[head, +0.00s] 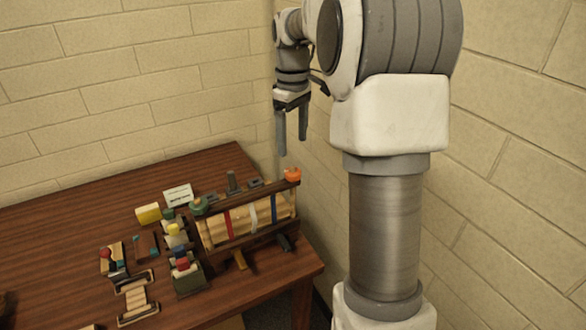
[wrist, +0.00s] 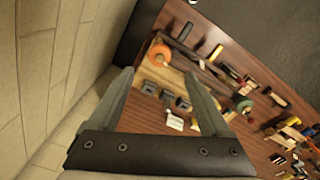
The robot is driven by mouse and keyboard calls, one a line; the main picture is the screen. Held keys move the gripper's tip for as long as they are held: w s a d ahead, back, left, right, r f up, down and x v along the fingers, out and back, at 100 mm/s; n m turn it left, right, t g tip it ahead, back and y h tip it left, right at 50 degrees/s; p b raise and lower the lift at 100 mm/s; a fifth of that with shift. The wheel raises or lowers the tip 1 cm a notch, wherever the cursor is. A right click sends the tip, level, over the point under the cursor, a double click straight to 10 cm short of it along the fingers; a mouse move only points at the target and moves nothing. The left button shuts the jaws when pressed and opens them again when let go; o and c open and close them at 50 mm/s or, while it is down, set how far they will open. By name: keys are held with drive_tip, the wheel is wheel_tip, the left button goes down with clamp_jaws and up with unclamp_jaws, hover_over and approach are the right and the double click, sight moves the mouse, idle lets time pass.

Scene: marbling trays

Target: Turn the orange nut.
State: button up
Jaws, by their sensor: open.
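The orange nut (head: 292,174) sits on top of the right end of a dark wooden press-like frame (head: 262,233) at the table's right edge. It also shows in the wrist view (wrist: 160,55), as an orange ring with a darker centre, a little beyond the space between my fingertips. My gripper (head: 291,146) is open and empty, pointing down, above the orange nut and apart from it. In the wrist view its two fingers (wrist: 159,73) stand wide apart. A green nut (head: 199,205) sits at the frame's left end and also shows in the wrist view (wrist: 245,106).
Dark upright blocks (head: 232,183) stand behind the frame's top bar, between the nuts. Brick walls rise close behind and to the right. The table's left back (head: 70,225) is clear.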

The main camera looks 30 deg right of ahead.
sight(293, 168)
wheel_tip(293, 168, down, 9)
drive_tip(key=shift+r, duration=0.2)
clamp_jaws()
idle(0.5)
drive_tip(key=shift+m, duration=1.3)
drive_tip(key=shift+m+p, duration=0.35)
drive_tip(key=shift+m, duration=1.65)
